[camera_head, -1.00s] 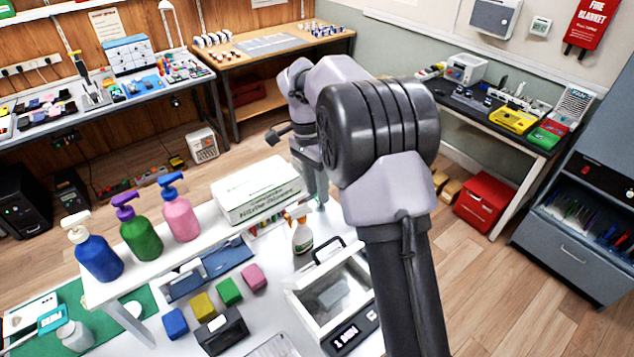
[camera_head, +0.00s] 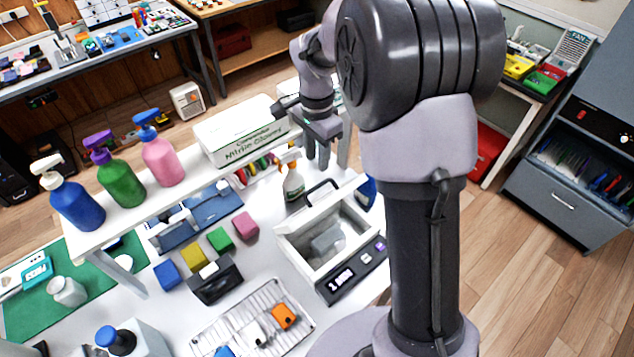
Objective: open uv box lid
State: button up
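The UV box (camera_head: 352,280) is a white case with a display and buttons on its dark front panel, standing on the white table right of centre. Its framed see-through top (camera_head: 300,262) has a dark bar handle (camera_head: 322,187) at the back edge. A grey item shows inside; I cannot tell for sure whether the lid is fully down. My gripper (camera_head: 326,152) points down behind and above the handle, apart from it. Its fingers look spread with nothing between them. My arm hides the space right of the box.
A spray bottle (camera_head: 293,182) stands close behind the box's left side. A glove carton (camera_head: 240,132) and pump bottles (camera_head: 160,155) stand on the raised shelf. Coloured blocks (camera_head: 220,239) and a wire rack (camera_head: 226,318) lie left and in front.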

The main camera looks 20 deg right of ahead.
aim_at(317, 186)
notch_tip(317, 186, down, 9)
jog(key=shift+f+b, duration=0.15)
jog(key=shift+b, duration=0.7)
grip_shut()
dwell(0.8)
